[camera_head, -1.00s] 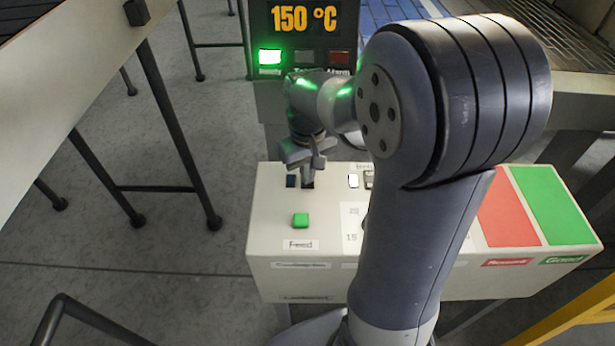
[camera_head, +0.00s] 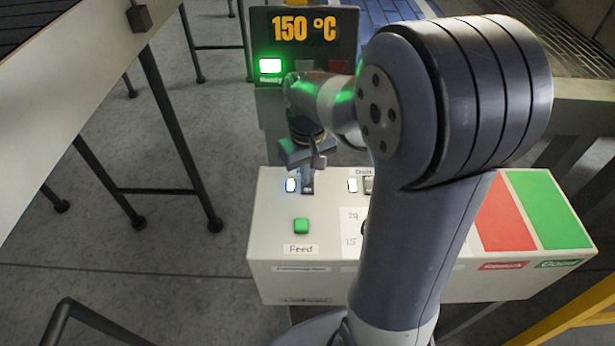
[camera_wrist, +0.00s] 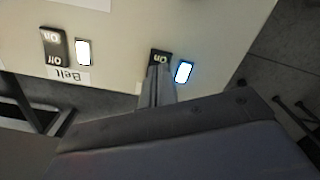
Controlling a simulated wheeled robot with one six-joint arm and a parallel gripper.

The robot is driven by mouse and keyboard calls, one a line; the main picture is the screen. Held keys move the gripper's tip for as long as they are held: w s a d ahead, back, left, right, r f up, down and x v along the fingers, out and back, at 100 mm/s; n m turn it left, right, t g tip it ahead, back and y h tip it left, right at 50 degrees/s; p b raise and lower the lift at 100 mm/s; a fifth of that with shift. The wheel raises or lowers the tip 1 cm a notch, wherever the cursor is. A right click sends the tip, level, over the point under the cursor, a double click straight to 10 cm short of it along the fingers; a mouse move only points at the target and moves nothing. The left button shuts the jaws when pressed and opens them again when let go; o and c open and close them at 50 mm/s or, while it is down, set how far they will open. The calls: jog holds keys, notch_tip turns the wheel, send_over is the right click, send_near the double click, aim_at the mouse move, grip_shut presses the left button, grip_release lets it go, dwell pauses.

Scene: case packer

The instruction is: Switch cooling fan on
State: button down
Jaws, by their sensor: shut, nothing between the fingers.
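My gripper (camera_head: 312,170) is shut with nothing between its fingers, pointing down at a dark rocker switch (camera_head: 307,188) on the cream control box. In the wrist view the fingertips (camera_wrist: 160,72) are at this switch (camera_wrist: 160,55) and cover part of it; the "On" end shows. I cannot tell whether they touch. The small lamp (camera_head: 291,185) beside it glows white with a blue edge, also in the wrist view (camera_wrist: 184,72). The switch's name label is hidden behind the gripper, so I cannot read whether it is the cooling fan's.
The belt switch (camera_wrist: 54,47) and its lit lamp (camera_wrist: 83,52) sit beside it. A green Feed button (camera_head: 301,226) and red (camera_head: 505,215) and green (camera_head: 550,210) panels share the box (camera_head: 275,250). A display (camera_head: 303,28) reads 150 °C, with its green Ready lamp (camera_head: 270,66) lit.

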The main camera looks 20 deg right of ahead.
aim_at(308, 189)
notch_tip(308, 189, up, 4)
jog(key=p, duration=0.3)
jog(key=shift+r, duration=0.25)
notch_tip(308, 189, down, 7)
jog(key=b, duration=0.6)
jog(key=shift+f, duration=0.15)
jog(key=shift+r, duration=0.2)
